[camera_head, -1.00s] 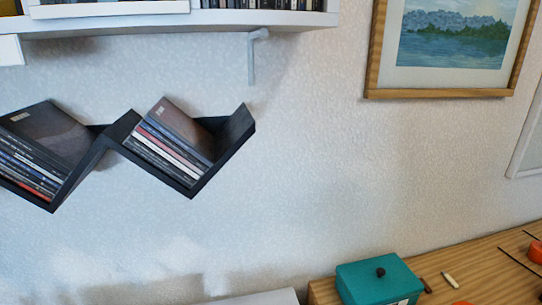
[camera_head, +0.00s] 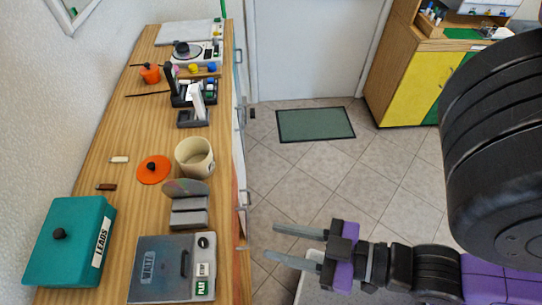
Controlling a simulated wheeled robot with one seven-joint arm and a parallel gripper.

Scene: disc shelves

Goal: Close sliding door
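My gripper (camera_head: 272,242) reaches in from the lower right. Its two grey fingers are apart with nothing between them, and they point left toward the front of the wooden counter. I cannot tell for sure which panel is the sliding door. A yellow panel (camera_head: 409,92) with a green panel beside it is on the front of the wooden cabinet (camera_head: 420,22) at the upper right, well away from my gripper. Much of that cabinet's right side is hidden behind my dark arm link. A white door (camera_head: 303,50) stands in the back wall and looks shut.
The wooden counter (camera_head: 140,140) runs along the left, with handles on its front. It bears a teal box (camera_head: 66,240), a grey case (camera_head: 160,265), a beige mug (camera_head: 194,157) and an orange disc (camera_head: 153,170). A green mat (camera_head: 315,124) lies on open tiled floor.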

